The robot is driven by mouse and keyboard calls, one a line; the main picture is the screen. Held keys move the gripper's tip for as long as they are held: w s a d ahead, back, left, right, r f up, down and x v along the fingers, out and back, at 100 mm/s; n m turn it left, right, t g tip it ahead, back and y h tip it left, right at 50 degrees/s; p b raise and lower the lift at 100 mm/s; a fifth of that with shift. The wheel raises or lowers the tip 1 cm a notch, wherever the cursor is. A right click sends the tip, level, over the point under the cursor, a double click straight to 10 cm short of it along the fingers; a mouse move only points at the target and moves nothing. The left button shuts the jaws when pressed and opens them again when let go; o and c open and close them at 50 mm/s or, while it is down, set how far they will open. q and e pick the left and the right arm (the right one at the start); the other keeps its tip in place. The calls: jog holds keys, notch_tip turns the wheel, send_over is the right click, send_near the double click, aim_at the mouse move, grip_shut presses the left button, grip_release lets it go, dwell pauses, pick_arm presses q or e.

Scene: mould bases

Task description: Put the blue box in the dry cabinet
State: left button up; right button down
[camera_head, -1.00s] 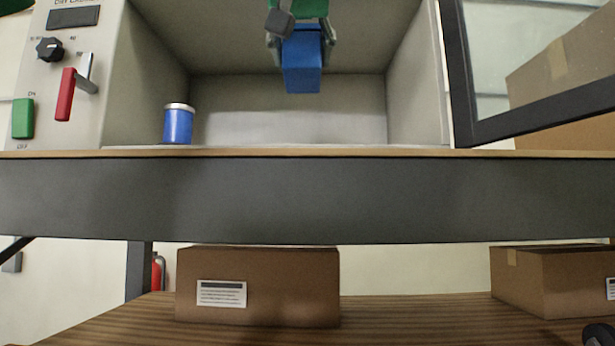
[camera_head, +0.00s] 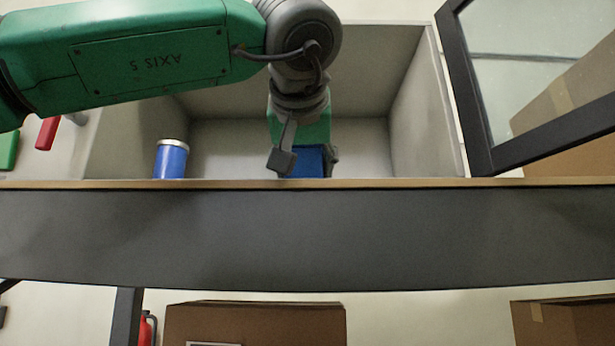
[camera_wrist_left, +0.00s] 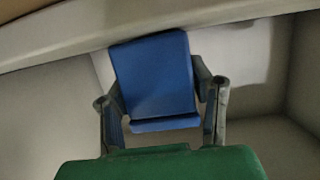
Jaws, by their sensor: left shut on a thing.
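The blue box (camera_head: 310,160) is inside the open dry cabinet (camera_head: 425,110), low and near the middle of its opening. My left gripper (camera_head: 306,163) is shut on it, with a finger on each side. The left wrist view also shows the blue box (camera_wrist_left: 155,78) between the two fingers of the left gripper (camera_wrist_left: 162,98). The bottom of the box is hidden behind the shelf edge in the head view, so I cannot tell whether it touches the cabinet floor. My right gripper is not in view.
A blue can with a pale lid (camera_head: 171,160) stands at the left inside the cabinet. The cabinet's framed glass door (camera_head: 478,100) stands open at the right. A red lever handle (camera_head: 47,133) is at the left. Cardboard boxes (camera_head: 255,325) sit below the dark shelf beam (camera_head: 300,238).

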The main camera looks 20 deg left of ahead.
aim_at(302, 156)
pick_arm(q)
jog(key=shift+s+a, duration=0.15)
jog(key=shift+s, duration=0.15)
jog(key=shift+d, duration=0.5)
jog(key=o, duration=1.4)
jog(key=shift+w+d+f, duration=0.1)
jog(key=shift+d, duration=0.2)
jog(key=shift+o, duration=0.4)
jog(key=shift+d, duration=0.35)
jog(key=shift+s+a+r, duration=0.2)
jog(key=shift+s+a, duration=0.05)
jog(key=shift+a, duration=0.25)
jog(key=s, duration=0.2)
jog(key=s+r, duration=0.1)
jog(key=s, duration=0.1)
jog(key=shift+r, duration=0.1)
jog(key=v, duration=0.7)
jog(key=shift+d, duration=0.25)
